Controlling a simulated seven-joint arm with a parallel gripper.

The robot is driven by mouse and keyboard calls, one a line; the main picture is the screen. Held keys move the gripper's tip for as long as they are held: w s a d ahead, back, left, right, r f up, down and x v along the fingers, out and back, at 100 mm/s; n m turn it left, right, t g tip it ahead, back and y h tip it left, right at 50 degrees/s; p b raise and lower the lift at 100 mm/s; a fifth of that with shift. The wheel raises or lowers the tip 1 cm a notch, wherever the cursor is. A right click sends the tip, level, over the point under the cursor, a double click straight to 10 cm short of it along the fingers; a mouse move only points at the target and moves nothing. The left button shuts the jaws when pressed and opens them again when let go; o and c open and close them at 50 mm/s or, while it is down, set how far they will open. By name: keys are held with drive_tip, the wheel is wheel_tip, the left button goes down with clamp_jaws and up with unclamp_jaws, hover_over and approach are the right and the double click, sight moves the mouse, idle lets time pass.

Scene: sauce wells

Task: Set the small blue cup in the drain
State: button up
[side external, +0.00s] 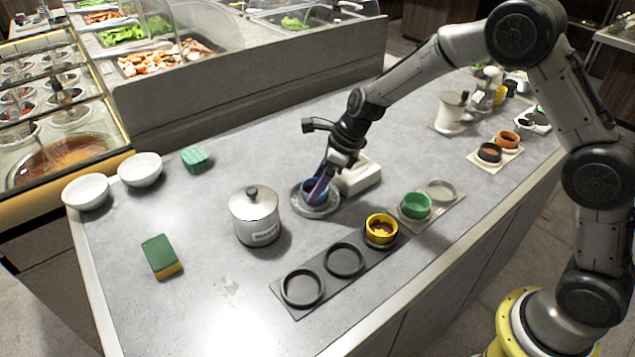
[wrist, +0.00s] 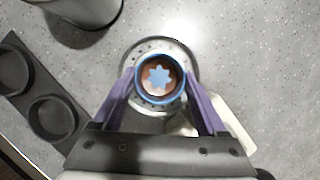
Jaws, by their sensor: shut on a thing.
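The small blue cup (side external: 313,186) is between the fingers of my gripper (side external: 321,182), over the round metal drain (side external: 318,211) in the middle of the counter. In the wrist view the cup (wrist: 160,78) looks upright, with a blue rim, brown inside and a light-blue star shape at its centre. The purple fingers of my gripper (wrist: 159,80) are shut on its two sides. The perforated drain plate (wrist: 147,46) shows around the cup, with the cup slightly off its centre. I cannot tell whether the cup touches the drain.
A lidded metal pot (side external: 255,216) stands left of the drain, and a pale block (side external: 360,178) sits close at its right. A dark tray (side external: 325,277) with round wells holds a yellow cup (side external: 381,229). A green cup (side external: 416,205) stands beyond. Sponges and white bowls lie left.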

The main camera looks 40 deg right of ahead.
drive_tip(key=shift+f, duration=0.3)
drive_tip(key=o, duration=1.3)
wheel_tip(320, 180, up, 8)
